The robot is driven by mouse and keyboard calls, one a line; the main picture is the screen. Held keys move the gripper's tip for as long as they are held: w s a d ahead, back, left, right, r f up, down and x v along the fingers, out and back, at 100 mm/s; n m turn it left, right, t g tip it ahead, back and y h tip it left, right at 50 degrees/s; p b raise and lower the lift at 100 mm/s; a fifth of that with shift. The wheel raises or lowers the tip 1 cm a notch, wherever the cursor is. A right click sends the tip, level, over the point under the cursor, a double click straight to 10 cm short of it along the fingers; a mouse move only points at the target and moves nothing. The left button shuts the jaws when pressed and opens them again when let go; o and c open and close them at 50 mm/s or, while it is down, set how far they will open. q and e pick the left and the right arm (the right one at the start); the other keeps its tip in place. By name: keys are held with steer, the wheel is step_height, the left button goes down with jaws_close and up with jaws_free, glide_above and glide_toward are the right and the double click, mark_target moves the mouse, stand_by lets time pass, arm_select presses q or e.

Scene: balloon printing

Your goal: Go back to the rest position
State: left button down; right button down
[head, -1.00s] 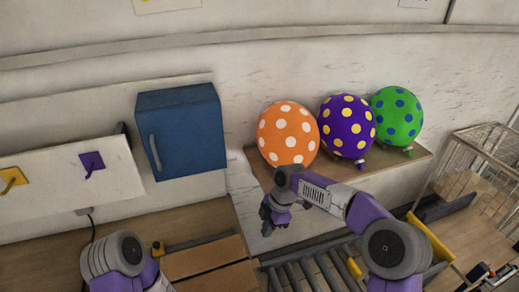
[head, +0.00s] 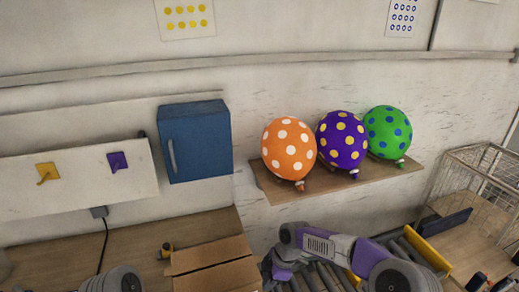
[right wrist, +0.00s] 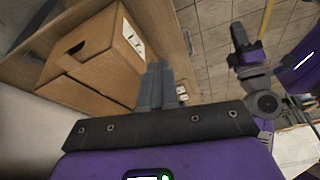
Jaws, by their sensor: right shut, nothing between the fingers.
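My right gripper (head: 277,274) is low in the head view, in front of the shelf and near the rollers, with its fingertips close to the bottom edge. In the right wrist view its fingers (right wrist: 157,86) are together with nothing between them. Of my left arm only a grey joint shows in the head view, at the bottom left. A dark gripper end on a purple arm (right wrist: 240,45), apparently my left one, shows in the right wrist view; its jaws are unclear.
Orange (head: 289,148), purple (head: 342,140) and green (head: 387,132) dotted balloons stand on a wall shelf (head: 300,190). A blue cabinet (head: 195,143) hangs left of them. A cardboard box (head: 212,262) lies below, beside rollers (head: 325,278). A wire cage (head: 485,175) stands right.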

steer(key=s+d+f+m+y+b, duration=0.1)
steer(key=s+f+m+b, duration=0.3)
steer(key=f, duration=0.7)
steer(key=s+f+m+b, duration=0.3)
steer(key=s+f+m, duration=0.3)
steer(key=f, duration=0.5)
steer(key=s+d+f+m+t+b, duration=0.1)
steer(key=s+d+f+m+b, duration=0.4)
steer(key=s+f+m, duration=0.6)
step_height(320, 180, down, 2)
steer(key=shift+s+d+f+m+h, duration=0.1)
steer(key=shift+s+d+m+h, duration=0.3)
steer(key=shift+s, duration=0.8)
steer(key=shift+d, duration=0.1)
